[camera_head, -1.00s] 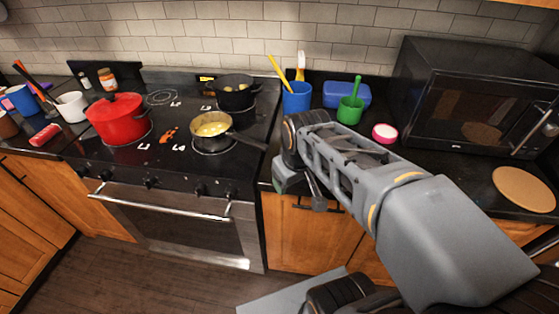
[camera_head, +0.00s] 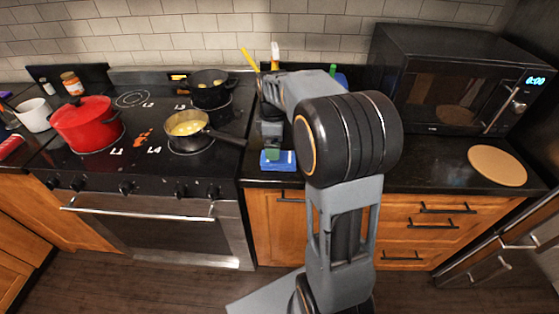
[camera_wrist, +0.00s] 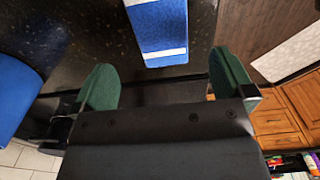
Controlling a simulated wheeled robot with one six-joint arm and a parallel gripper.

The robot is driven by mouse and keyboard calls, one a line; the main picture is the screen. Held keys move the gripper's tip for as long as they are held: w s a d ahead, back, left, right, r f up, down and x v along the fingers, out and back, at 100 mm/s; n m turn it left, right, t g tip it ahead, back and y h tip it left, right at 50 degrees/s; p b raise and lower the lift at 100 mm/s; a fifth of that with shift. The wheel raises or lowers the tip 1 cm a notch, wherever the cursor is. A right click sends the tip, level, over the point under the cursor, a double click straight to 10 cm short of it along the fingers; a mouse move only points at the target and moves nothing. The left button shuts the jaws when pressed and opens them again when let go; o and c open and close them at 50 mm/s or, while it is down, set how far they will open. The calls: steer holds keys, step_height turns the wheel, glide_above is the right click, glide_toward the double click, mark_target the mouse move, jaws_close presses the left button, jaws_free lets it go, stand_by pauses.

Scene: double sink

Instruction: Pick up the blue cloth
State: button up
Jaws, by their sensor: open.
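The blue cloth (camera_head: 285,161) lies flat on the dark counter just right of the stove, near the front edge. In the wrist view the blue cloth (camera_wrist: 160,28) shows white stripes and lies beyond the fingertips, roughly midway between them. My gripper (camera_wrist: 165,80) is open, with its two green fingers apart and nothing between them. In the head view my gripper (camera_head: 272,152) points down over the cloth's back part and hides some of it. I cannot tell from these views whether the fingers touch the cloth.
The stove holds a red pot (camera_head: 86,124), a pan with yellow food (camera_head: 186,125) whose handle points toward my gripper, and a black pot (camera_head: 209,90). A microwave (camera_head: 450,80) and a round board (camera_head: 497,165) are at right. A blue object (camera_wrist: 20,110) is close at left in the wrist view.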

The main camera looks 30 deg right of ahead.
steer(key=shift+s+f, duration=0.15)
steer(key=shift+f, duration=3.15)
steer(key=shift+c, duration=0.3)
steer(key=c, duration=1)
steer(key=shift+o, duration=0.2)
steer(key=shift+r, duration=0.15)
